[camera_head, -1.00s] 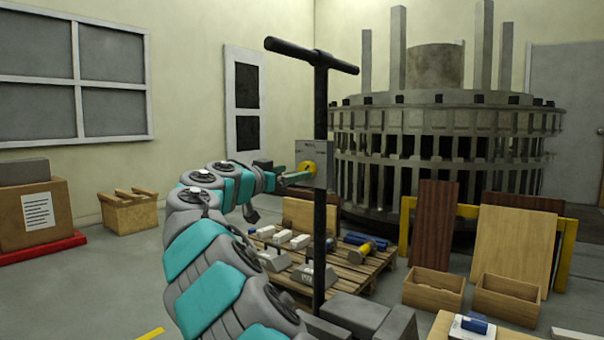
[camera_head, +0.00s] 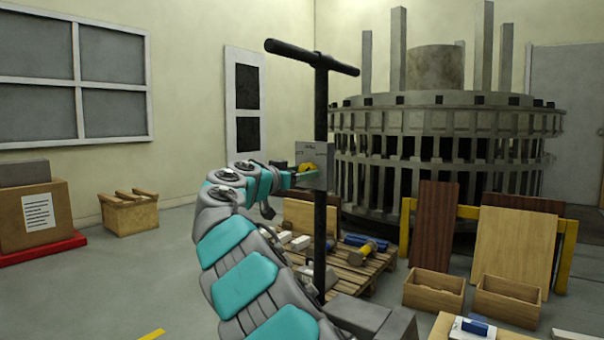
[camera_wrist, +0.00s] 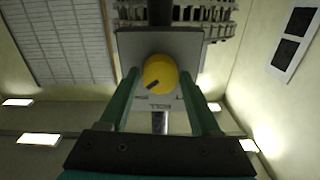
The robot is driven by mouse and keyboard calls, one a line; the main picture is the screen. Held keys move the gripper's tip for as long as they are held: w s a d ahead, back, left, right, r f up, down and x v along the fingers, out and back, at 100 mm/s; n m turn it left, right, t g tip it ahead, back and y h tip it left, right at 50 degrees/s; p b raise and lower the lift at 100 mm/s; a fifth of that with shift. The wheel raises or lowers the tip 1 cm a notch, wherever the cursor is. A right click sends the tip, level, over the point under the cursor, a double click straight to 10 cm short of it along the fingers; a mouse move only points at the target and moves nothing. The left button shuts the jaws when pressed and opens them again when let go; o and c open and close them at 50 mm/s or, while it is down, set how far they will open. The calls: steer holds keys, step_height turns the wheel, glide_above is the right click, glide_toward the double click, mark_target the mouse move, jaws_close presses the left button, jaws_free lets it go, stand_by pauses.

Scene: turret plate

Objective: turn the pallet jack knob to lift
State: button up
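The yellow knob (camera_head: 308,167) sits on a grey plate (camera_head: 321,155) fixed to the dark post of the pallet jack (camera_head: 320,95), below its T-shaped handle. In the wrist view the knob (camera_wrist: 160,72) faces me, and its dark pointer mark points down and left. My gripper (camera_wrist: 160,80) is open, with one teal finger on each side of the knob. Narrow gaps seem to show between the fingers and the knob; contact is hard to tell. In the head view my gripper (camera_head: 298,177) is at the plate and partly hides the knob.
A wooden pallet (camera_head: 355,270) with several tools and blocks lies behind the post. Two open wooden boxes (camera_head: 433,290) and leaning boards (camera_head: 515,250) stand to the right. A large round turret (camera_head: 445,130) fills the back.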

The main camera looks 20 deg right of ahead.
steer(key=c, duration=1)
steer(key=shift+o, duration=0.2)
steer(key=shift+r+n, duration=0.1)
steer(key=shift+n, duration=0.3)
steer(key=n+p, duration=0.3)
steer(key=n, duration=0.1)
steer(key=shift+r+n, duration=0.1)
steer(key=shift+n, duration=0.3)
steer(key=n+p, duration=0.3)
steer(key=n, duration=0.1)
steer(key=n+p, duration=0.5)
steer(key=shift+w+n, duration=0.1)
steer(key=shift+n, duration=0.3)
steer(key=n+p, duration=0.2)
steer(key=p, duration=0.1)
steer(key=shift+n, duration=0.4)
steer(key=shift+f+n+p, duration=0.2)
steer(key=shift+n+p, duration=0.55)
steer(key=shift+n, duration=0.05)
steer(key=shift+f, duration=0.1)
